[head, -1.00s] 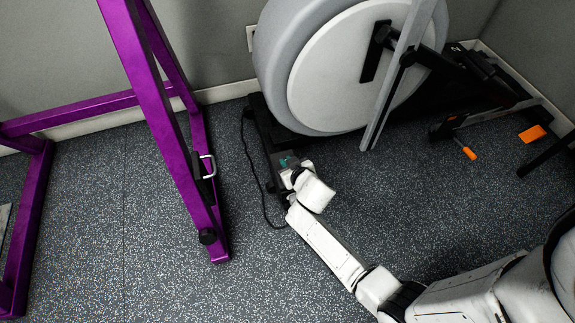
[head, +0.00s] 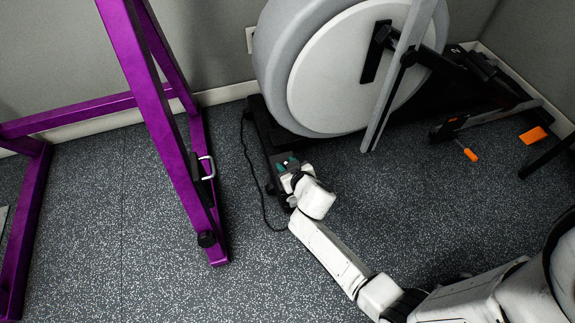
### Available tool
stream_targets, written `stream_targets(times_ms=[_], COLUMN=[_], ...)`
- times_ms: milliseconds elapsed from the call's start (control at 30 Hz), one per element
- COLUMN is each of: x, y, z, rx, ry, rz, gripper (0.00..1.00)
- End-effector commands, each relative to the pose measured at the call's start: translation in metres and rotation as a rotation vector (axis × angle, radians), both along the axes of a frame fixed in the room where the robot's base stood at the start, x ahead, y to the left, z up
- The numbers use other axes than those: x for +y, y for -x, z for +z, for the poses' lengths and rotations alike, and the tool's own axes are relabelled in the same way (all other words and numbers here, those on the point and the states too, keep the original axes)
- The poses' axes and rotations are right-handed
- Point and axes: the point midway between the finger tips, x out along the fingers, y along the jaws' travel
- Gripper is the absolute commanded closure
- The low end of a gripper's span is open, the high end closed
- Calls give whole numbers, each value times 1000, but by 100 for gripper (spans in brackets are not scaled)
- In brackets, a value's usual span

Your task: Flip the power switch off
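A dark base (head: 262,130) of the big grey and white exercise machine (head: 350,75) lies on the floor against the wall. A small teal patch (head: 281,167) shows on its near end, right by my gripper (head: 287,168). I cannot make out a power switch there; it is too small or hidden by my gripper and wrist. My white arm reaches in from the lower right, with the gripper at or just above the base's near end. The fingers are too small to tell open from shut, or whether they touch the base.
A purple metal frame (head: 168,130) stands to the left, its foot on the speckled floor. A black cable (head: 255,180) loops on the floor beside the base. A wall outlet (head: 250,39) is behind. An orange-handled part (head: 470,155) and orange pad (head: 533,135) are at right.

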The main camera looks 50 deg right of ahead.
Motion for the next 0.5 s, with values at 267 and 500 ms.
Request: stream_targets(times_ms=[267, 500], x=[0, 12], y=[1, 24], z=[1, 19], rx=[0, 2], ry=[0, -1], rz=[-1, -2], gripper=[62, 62])
